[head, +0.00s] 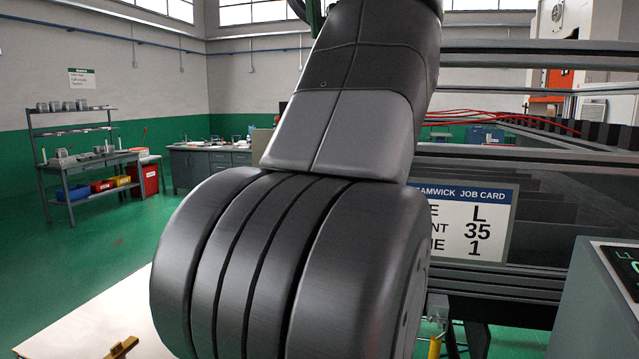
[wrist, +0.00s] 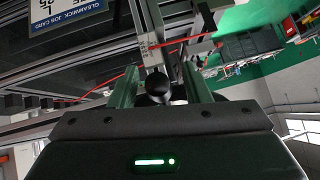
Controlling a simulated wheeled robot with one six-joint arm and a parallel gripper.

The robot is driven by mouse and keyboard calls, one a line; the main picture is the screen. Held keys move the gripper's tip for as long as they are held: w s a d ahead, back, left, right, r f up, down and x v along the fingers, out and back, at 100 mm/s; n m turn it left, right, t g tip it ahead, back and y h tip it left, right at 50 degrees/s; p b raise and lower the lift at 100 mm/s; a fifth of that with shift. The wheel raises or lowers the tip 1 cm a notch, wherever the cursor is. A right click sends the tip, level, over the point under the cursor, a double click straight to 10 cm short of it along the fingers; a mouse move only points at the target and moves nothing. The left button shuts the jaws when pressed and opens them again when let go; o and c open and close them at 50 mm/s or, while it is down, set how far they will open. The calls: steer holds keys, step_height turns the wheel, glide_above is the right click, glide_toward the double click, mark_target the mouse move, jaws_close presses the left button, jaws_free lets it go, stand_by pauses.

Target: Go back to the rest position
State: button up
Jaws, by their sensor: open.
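My gripper (wrist: 160,80) shows in the wrist view with its two grey-green fingers apart. A round black knob shows between the fingers; I cannot tell whether it belongs to the gripper or lies beyond it. Nothing is clearly held. In the head view my own arm fills the middle and hides much of what is behind it, and the gripper is out of sight there. No foil tray can be made out in either view.
A job card (head: 471,222) hangs on a metal-railed frame (head: 520,278) at right, near my arm; the card (wrist: 72,22) also shows in the wrist view. A white tabletop (head: 85,320) is at lower left. A grey console (head: 590,300) stands at right. Green floor at left is open.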

steer(key=shift+w+f+b, duration=0.3)
steer(key=shift+w+f, duration=0.2)
steer(key=shift+r, duration=0.15)
